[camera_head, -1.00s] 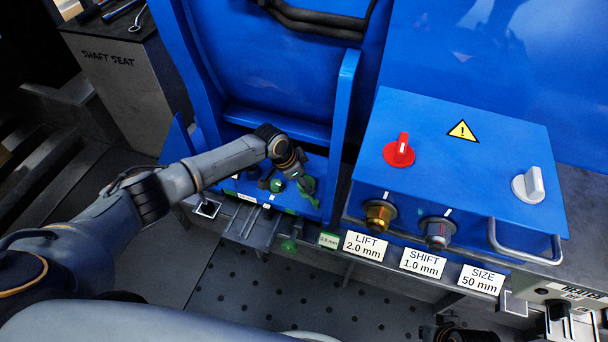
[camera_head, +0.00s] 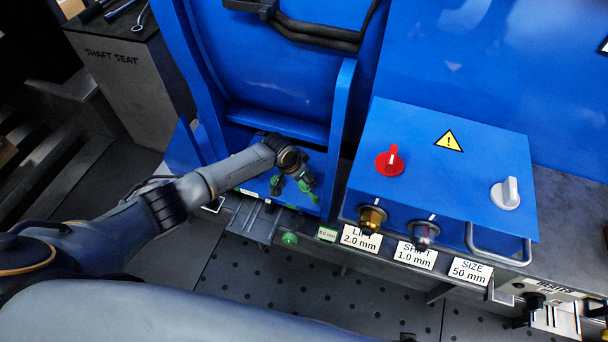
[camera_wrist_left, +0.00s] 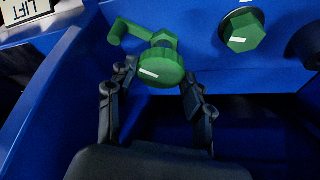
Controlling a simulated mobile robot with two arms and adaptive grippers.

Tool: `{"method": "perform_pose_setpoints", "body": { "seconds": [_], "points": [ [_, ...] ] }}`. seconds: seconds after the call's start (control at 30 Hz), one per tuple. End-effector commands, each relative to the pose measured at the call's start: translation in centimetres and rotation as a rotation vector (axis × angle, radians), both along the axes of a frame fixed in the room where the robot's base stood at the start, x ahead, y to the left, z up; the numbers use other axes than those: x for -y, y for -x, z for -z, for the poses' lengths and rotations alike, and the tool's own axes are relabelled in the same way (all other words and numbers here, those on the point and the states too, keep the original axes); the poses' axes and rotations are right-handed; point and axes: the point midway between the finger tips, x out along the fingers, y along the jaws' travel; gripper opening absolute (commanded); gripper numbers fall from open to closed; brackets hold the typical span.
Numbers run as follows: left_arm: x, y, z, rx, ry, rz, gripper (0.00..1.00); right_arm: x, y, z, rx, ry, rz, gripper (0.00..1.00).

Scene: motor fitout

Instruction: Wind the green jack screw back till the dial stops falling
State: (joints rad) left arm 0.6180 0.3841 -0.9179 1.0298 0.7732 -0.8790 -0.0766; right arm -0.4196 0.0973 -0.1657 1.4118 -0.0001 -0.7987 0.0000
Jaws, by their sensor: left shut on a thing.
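The green jack screw (camera_wrist_left: 161,66), a round head with a white mark and a side crank arm, sits on the blue frame in the left wrist view. It also shows in the head view (camera_head: 307,188), partly behind my wrist. My left gripper (camera_wrist_left: 158,76) is shut on the jack screw, with one black finger on each side of its head. The crank arm points to the upper left in the wrist view. A second green hex head (camera_wrist_left: 243,32) with a white mark is beside it, apart from the fingers. I cannot make out a dial with a needle.
A blue control box (camera_head: 450,170) with a red knob (camera_head: 389,161) and a grey knob (camera_head: 505,193) stands right of my gripper. LIFT, SHIFT and SIZE labels are along its front.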

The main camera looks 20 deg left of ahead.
Motion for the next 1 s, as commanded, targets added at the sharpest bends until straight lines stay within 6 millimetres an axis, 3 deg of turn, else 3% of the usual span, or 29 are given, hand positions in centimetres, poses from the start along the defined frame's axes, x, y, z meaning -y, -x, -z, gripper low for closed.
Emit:
{"method": "perform_pose_setpoints", "body": {
  "seconds": [0.4,0.43,0.53,1.0],
  "points": [
    [-0.08,0.07,0.06,-0.003,-0.001,-0.005,0.2,0.02,0.12,0.16,-0.001,0.0,0.0,0.0],
    [-0.09,0.07,0.06,-0.003,-0.001,-0.005,0.54,0.02,0.12,0.15,-0.001,0.0,0.0,0.0],
    [-0.07,0.06,0.06,-0.002,-0.002,-0.004,0.74,0.04,0.13,0.15,-0.001,0.0,0.0,0.0],
    [-0.15,0.19,-0.65,0.001,0.001,-0.003,0.75,-0.07,0.06,0.12,0.0,-0.001,0.0,0.0]
  ]
}}
